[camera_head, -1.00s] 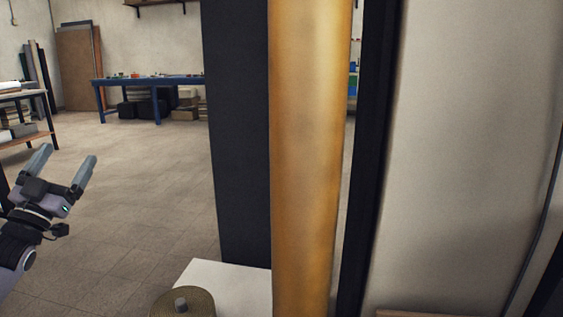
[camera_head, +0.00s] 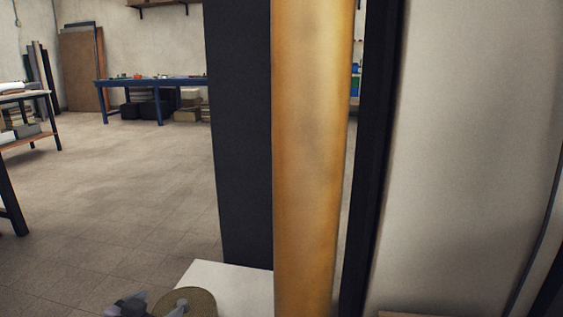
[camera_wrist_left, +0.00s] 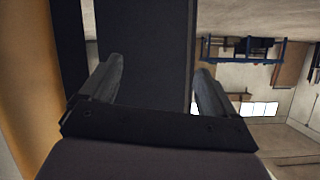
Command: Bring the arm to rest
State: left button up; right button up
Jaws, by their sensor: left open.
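My left gripper (camera_head: 150,306) shows only in part at the bottom edge of the head view, low beside a round tan disc (camera_head: 190,300). In the left wrist view its two fingers (camera_wrist_left: 158,85) stand wide apart with nothing between them, so it is open and empty. A dark upright panel (camera_wrist_left: 158,45) lies beyond the fingers in that view. Most of my left arm is out of the head view. My right gripper is in neither view.
A tall golden column (camera_head: 310,150) stands close ahead, with a dark upright panel (camera_head: 240,130) beside it and a pale surface (camera_head: 240,285) at its foot. A blue workbench (camera_head: 150,82) stands at the back. A shelved table (camera_head: 25,95) is at the left. The floor between is clear.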

pick_arm(q)
jog(key=s+d+r+n+g+h, duration=0.15)
jog(key=s+d+h, duration=0.35)
jog(key=s+d, duration=1.5)
jog(key=s+a+r+y+p, duration=0.1)
jog(key=a+r+p, duration=0.2)
jog(key=p, duration=0.8)
jog(key=s+a+r+y+p, duration=0.2)
jog(key=a+r+p, duration=0.2)
jog(key=r+p, duration=0.3)
jog(key=s+a+r+g+y+p, duration=0.1)
jog(key=a+r+p, duration=0.3)
jog(key=p, duration=1)
jog(key=shift+s+r+y+p, duration=0.4)
jog(key=shift+s+r, duration=0.15)
jog(key=shift+r, duration=0.3)
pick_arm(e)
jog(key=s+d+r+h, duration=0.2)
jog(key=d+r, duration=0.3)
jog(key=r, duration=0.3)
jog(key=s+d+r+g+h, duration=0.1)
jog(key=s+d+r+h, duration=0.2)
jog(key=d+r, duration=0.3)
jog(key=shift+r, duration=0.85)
pick_arm(q)
jog(key=shift+a, duration=0.1)
